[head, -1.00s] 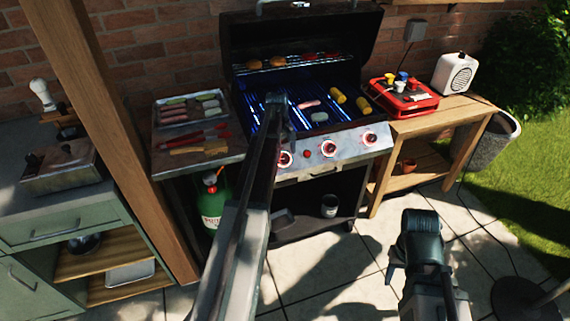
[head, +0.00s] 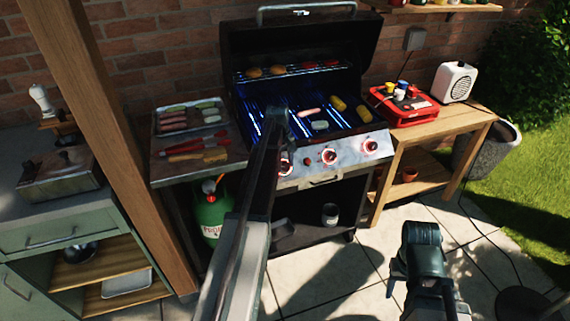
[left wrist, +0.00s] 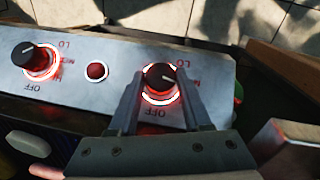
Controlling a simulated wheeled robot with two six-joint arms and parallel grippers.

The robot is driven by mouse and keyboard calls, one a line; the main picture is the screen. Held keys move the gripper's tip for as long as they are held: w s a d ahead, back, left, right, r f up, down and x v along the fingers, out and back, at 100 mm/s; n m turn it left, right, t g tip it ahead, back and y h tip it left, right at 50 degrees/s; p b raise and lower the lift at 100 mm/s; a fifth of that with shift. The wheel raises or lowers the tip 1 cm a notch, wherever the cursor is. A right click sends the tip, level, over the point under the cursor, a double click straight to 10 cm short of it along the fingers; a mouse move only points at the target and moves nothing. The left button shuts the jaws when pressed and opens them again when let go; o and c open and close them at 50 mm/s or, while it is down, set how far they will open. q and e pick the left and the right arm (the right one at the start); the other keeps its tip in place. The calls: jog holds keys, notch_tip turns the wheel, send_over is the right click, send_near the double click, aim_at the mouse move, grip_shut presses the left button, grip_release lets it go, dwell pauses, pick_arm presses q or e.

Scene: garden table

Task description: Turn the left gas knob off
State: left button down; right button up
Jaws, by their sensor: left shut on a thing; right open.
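The left gas knob (left wrist: 160,77) is black with a pale mark and a glowing red ring. It sits between the fingers of my left gripper (left wrist: 160,98), which is shut on it. OFF is printed below the knob and LO above it in the left wrist view. In the head view my left arm partly covers this knob (head: 285,164) at the left of the grill's front panel. The middle knob (head: 329,156) and right knob (head: 370,146) also glow red. My right gripper (head: 418,262) is open, away from the grill, low in the head view.
The grill's lid (head: 300,45) is up, with food on its grates. A side shelf (head: 165,170) with a tray and tongs is left of it; a green gas bottle (head: 211,213) stands below. A wooden table (head: 440,128) stands right. The paving in front is open.

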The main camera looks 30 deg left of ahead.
pick_arm(q)
jog(key=shift+m, duration=0.3)
jog(key=shift+w+d+f+m+g+y, duration=0.1)
jog(key=shift+m+g+y, duration=0.25)
jog(key=shift+m+g, duration=0.15)
jog(key=shift+w+d+m+g+y, duration=0.1)
jog(key=shift+m+g+y, duration=0.3)
jog(key=shift+m, duration=0.1)
jog(key=m+y, duration=0.1)
jog(key=m+g+y+b, duration=0.1)
jog(key=shift+d+f+m+g, duration=0.15)
jog(key=shift+m+g, duration=0.15)
jog(key=m+y+b, duration=0.1)
jog(key=m+g+y+b, duration=0.1)
jog(key=m+y+b, duration=0.1)
jog(key=shift+w+d+f, duration=0.1)
jog(key=shift+d+f, duration=0.05)
jog(key=shift+d, duration=0.05)
jog(key=shift+d+m+y+b, duration=0.1)
jog(key=shift+m+y+b, duration=0.85)
jog(key=shift+m+b, duration=0.4)
jog(key=shift+m, duration=0.25)
jog(key=shift+c, duration=1.8)
grip_release()
